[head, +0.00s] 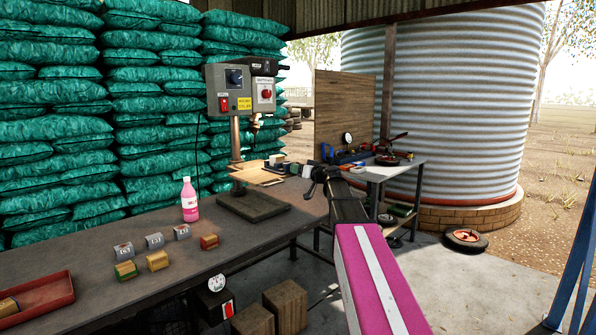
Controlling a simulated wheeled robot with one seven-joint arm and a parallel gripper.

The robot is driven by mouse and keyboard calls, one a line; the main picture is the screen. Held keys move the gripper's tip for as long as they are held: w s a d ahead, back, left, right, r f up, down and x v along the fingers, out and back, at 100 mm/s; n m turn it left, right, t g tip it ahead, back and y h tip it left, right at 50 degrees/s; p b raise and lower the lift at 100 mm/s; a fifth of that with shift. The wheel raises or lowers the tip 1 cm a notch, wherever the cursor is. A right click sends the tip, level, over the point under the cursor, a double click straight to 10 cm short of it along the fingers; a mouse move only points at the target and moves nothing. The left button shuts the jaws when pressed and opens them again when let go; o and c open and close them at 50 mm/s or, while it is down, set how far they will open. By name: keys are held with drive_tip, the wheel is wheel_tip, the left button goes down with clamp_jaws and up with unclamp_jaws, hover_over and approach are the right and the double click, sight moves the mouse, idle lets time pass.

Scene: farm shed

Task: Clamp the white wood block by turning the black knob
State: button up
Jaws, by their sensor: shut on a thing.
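The white wood block (277,159) is a small pale piece on the wooden table (252,177) of the drill press. My gripper (304,172) is at the right side of that table, right of the block and a little nearer to me. It is shut on what seems to be the black knob, a small dark part (288,168) at the table's right edge. The fingers and the knob are tiny here and partly hidden by my wrist. Whether the block is touched by a clamp jaw is too small to tell.
The drill press head (241,88) stands over the table. A pink bottle (190,202), several small blocks (157,260) and a red tray (38,298) are on the grey bench (130,238). A second table (400,172) with tools stands behind my arm.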

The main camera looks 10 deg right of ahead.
drive_tip(key=m, duration=1.5)
drive_tip(key=o, duration=1)
